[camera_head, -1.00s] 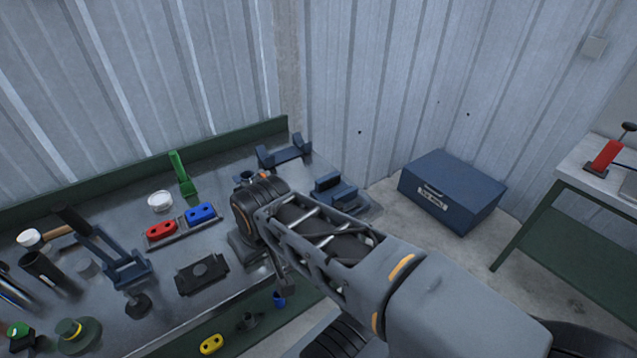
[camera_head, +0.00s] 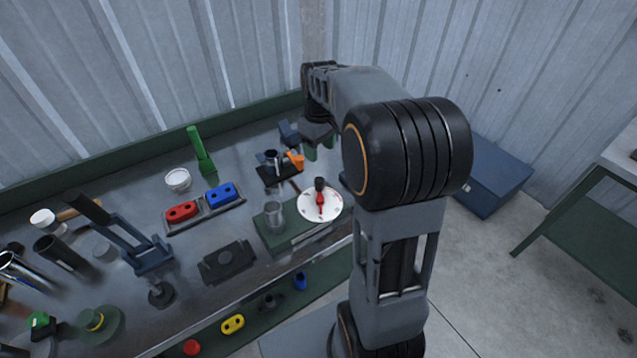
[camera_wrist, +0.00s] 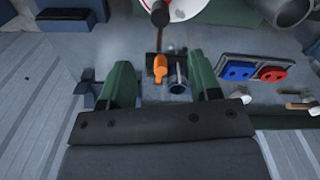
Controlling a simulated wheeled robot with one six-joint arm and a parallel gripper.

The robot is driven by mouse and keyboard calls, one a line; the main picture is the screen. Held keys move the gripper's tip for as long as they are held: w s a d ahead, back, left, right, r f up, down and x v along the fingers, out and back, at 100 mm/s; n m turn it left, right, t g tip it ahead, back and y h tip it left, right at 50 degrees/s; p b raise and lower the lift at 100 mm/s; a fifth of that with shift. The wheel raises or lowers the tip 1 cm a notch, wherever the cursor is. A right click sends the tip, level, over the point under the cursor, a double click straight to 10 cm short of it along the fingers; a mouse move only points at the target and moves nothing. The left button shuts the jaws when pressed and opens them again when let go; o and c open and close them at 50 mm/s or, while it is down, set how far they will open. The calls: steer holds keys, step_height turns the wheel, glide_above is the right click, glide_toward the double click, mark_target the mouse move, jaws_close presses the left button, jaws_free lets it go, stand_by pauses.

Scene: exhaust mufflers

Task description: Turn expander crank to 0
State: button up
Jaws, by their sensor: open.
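The expander (camera_head: 278,232) stands on the bench, a dark green block with a metal cylinder. At its right end is a white dial (camera_head: 333,213) with a red pointer. The crank's black knob (camera_head: 319,183) stands at the dial's far side. The dial numbers are too small to read. In the wrist view the dial (camera_wrist: 183,9) is cut off at the top edge, with the knob (camera_wrist: 160,14) beside it. My gripper (camera_wrist: 160,78) is open and empty, its green fingers apart. In the head view the gripper (camera_head: 318,148) is beyond the dial, partly hidden by my arm.
A black stand with a metal tube (camera_head: 271,160) and an orange piece (camera_head: 296,160) is close to my gripper; the orange piece (camera_wrist: 160,67) appears between the fingers in the wrist view. A tray with red and blue parts (camera_head: 205,208) lies left. A blue toolbox (camera_head: 495,180) is right.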

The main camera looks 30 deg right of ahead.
mark_target(319, 180)
step_height(319, 180, down, 13)
steer(key=shift+p, duration=0.3)
steer(key=shift+c, duration=0.2)
steer(key=c, duration=0.9)
